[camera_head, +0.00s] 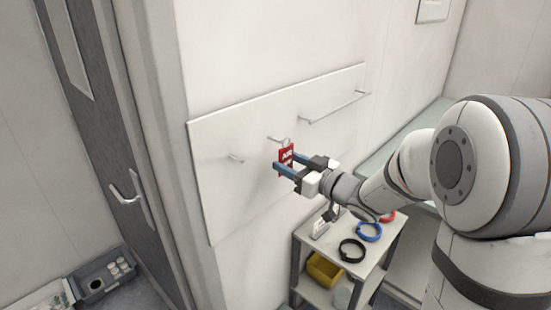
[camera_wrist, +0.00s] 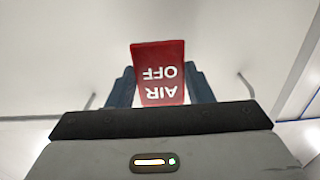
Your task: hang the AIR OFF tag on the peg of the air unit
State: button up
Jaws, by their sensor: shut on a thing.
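The red AIR OFF tag (camera_head: 287,154) is held between the blue fingers of my gripper (camera_head: 285,168), in front of a white wall board (camera_head: 225,190). A pale loop shows at the tag's top, close to the tip of a peg (camera_head: 273,139). I cannot tell whether the loop is around that peg or apart from it. A second peg (camera_head: 236,158) sticks out further left, empty. In the wrist view the tag (camera_wrist: 160,72) stands between both fingers with its lettering upside down. No air unit label is readable.
A long rail (camera_head: 335,107) is on the board's upper right. Below stands a small cart (camera_head: 325,245) with a black ring (camera_head: 352,250), a blue ring (camera_head: 369,232), a red ring and a yellow bin (camera_head: 325,269). A grey door (camera_head: 100,120) is at left.

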jog(key=shift+v, duration=1.2)
jog(key=w+d+f+m+t+h, duration=0.2)
jog(key=w+d+f+h, duration=0.15)
jog(key=f, duration=0.35)
jog(key=w+d+f+m+t+h, duration=0.2)
jog(key=w+d+f+m+t, duration=0.15)
jog(key=f, duration=0.35)
jog(key=d+f+m+h, duration=0.2)
jog(key=d+f+h, duration=0.2)
jog(key=f, duration=0.3)
jog(key=d+f+m+t+h, duration=0.1)
jog(key=d+f+m+h, duration=0.2)
jog(key=f, duration=0.5)
jog(key=shift+s+d+f+h, duration=0.2)
jog(key=shift+s+d+h, duration=0.25)
jog(key=shift+h, duration=0.4)
jog(key=shift+t, duration=0.25)
